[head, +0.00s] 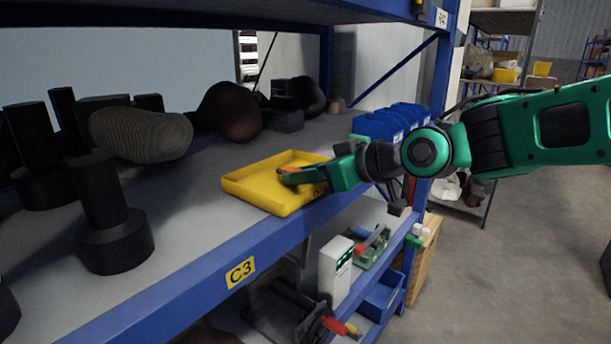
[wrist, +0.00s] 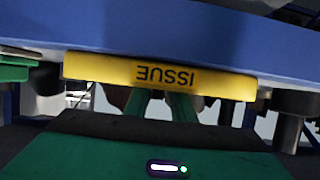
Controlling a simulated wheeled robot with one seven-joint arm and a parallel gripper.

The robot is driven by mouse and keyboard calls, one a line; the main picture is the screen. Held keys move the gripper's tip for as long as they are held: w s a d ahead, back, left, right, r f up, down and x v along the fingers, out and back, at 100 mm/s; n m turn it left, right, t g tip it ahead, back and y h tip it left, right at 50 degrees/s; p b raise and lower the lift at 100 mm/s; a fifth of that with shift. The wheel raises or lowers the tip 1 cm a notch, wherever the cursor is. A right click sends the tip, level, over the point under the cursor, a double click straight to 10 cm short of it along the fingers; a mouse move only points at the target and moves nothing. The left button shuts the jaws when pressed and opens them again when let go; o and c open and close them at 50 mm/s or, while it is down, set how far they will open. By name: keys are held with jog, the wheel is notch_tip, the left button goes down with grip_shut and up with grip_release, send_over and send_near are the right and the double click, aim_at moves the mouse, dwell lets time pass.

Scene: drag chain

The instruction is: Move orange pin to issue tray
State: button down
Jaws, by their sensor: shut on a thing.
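The yellow issue tray (head: 246,187) sits on the grey shelf near its front edge. Its front wall, marked ISSUE, shows upside down in the wrist view (wrist: 105,68). My gripper (head: 291,179) reaches over the tray's right side, with its fingertips above or inside the tray. It is shut on the orange pin (head: 284,171), of which only a small orange part shows at the fingertips. In the wrist view, my green fingers (wrist: 166,106) pass behind the tray wall, and their tips and the pin are hidden.
Blue bins (head: 378,125) stand right of the tray, close to my arm. Dark stepped cylinders (head: 115,240) and rounded parts (head: 140,133) stand to the left and behind. A blue shelf beam (head: 205,277) runs along the front. Bare shelf lies left of the tray.

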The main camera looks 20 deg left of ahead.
jog(key=c, duration=1.5)
grip_release()
jog(key=shift+s+d+r, duration=0.1)
jog(key=shift+d+r, duration=0.1)
jog(key=shift+d, duration=0.2)
jog(key=v, duration=1.1)
jog(key=shift+s, duration=0.1)
jog(key=d+f+m+h, duration=0.3)
jog(key=d+f, duration=0.2)
jog(key=d, duration=0.6)
jog(key=d+f+m+h, duration=0.3)
jog(key=d+f+m, duration=0.15)
jog(key=d, duration=0.55)
jog(key=d+f+m+h, duration=0.35)
jog(key=d+f, duration=0.25)
jog(key=d, duration=0.5)
jog(key=s+d+f+m+g+h, duration=0.1)
jog(key=s+d+f+m, duration=0.1)
jog(key=s+d, duration=0.3)
jog(key=s+d+f+m+g, duration=0.2)
jog(key=s+d+f+m, duration=0.1)
jog(key=s, duration=0.6)
jog(key=s+d+f+m+g+h, duration=0.1)
jog(key=s+d+f+m+g, duration=0.1)
jog(key=s+d, duration=0.5)
jog(key=shift+s+d+f+m+h, duration=0.35)
jog(key=shift+s+m, duration=0.2)
jog(key=shift+m, duration=0.35)
